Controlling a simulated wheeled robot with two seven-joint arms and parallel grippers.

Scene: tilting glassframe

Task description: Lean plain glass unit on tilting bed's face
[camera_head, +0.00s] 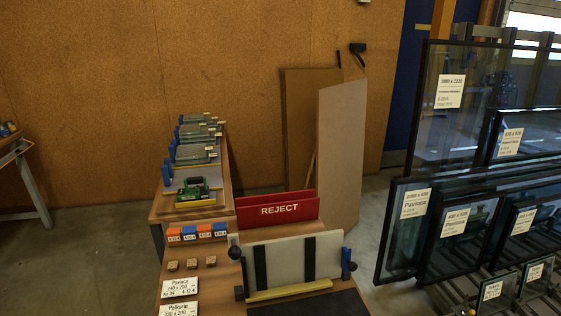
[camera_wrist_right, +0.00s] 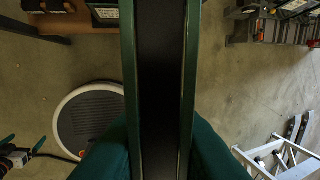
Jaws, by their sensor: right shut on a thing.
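The tilting bed (camera_head: 284,258) stands on the bench in the head view. Its pale face has two dark vertical strips and a yellow ledge (camera_head: 288,290) along its lower edge. In the right wrist view my right gripper (camera_wrist_right: 160,150) is shut on a glass unit (camera_wrist_right: 160,70), seen edge-on as a dark band between two green pane edges. Neither the held unit nor my right gripper shows in the head view. My left gripper (camera_wrist_right: 22,148) appears small at the lower left of the wrist view, its green fingers apart and empty.
A red REJECT bin (camera_head: 278,211) stands behind the bed. Glass units with labels (camera_head: 450,222) fill a rack on the right. Label cards (camera_head: 180,287) and small blocks (camera_head: 190,264) lie left of the bed. Floor shows between bench and rack.

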